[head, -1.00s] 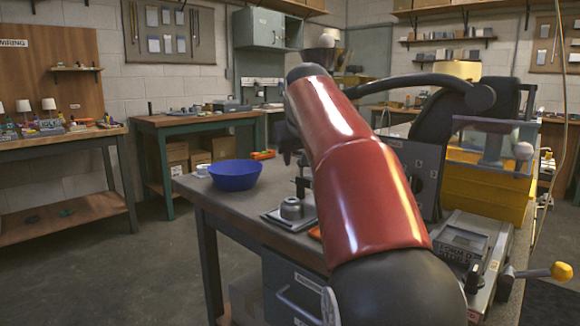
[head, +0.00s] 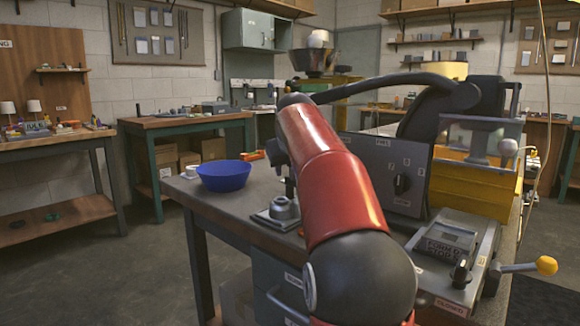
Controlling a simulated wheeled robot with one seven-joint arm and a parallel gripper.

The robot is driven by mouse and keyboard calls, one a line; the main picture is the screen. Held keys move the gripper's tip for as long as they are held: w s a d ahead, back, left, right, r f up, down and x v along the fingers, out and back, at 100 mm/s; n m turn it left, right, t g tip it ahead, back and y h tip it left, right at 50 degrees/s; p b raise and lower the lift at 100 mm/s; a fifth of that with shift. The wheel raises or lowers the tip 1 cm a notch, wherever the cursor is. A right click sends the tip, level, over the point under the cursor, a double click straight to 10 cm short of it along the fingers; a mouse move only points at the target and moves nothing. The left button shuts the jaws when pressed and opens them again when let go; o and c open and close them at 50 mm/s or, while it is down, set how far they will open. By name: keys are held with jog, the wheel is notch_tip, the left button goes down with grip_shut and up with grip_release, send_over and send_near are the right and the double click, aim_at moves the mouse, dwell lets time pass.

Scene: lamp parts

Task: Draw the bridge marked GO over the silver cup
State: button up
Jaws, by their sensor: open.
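The silver cup (head: 285,209) stands upright on a flat plate (head: 268,219) on the workbench, left of my red arm. A dark upright piece (head: 290,186) rises just behind the cup; I cannot tell whether it belongs to the bridge. No GO marking can be read. My gripper (head: 276,153) shows as a small dark shape at the left edge of the arm, above and behind the cup as pictured. It is open, and nothing is visible in it. My arm hides part of it and part of the bench behind the cup.
A blue bowl (head: 223,176) and a small white cup (head: 192,171) stand on the bench's left part. A grey panel with a black dial (head: 402,184) and a yellow housing (head: 480,185) stand to the right. A grey box with a yellow-knobbed lever (head: 546,265) is at front right.

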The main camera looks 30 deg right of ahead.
grip_shut()
jog(key=shift+a, duration=0.1)
jog(key=s+a, duration=0.1)
jog(key=a, duration=0.3)
jog(key=s+a+b, duration=0.1)
jog(key=s+a, duration=0.1)
jog(key=a, duration=0.2)
jog(key=s+a+b, duration=0.1)
jog(key=a, duration=0.3)
jog(key=shift+s+a, duration=0.2)
jog(key=shift+s, duration=0.05)
grip_release()
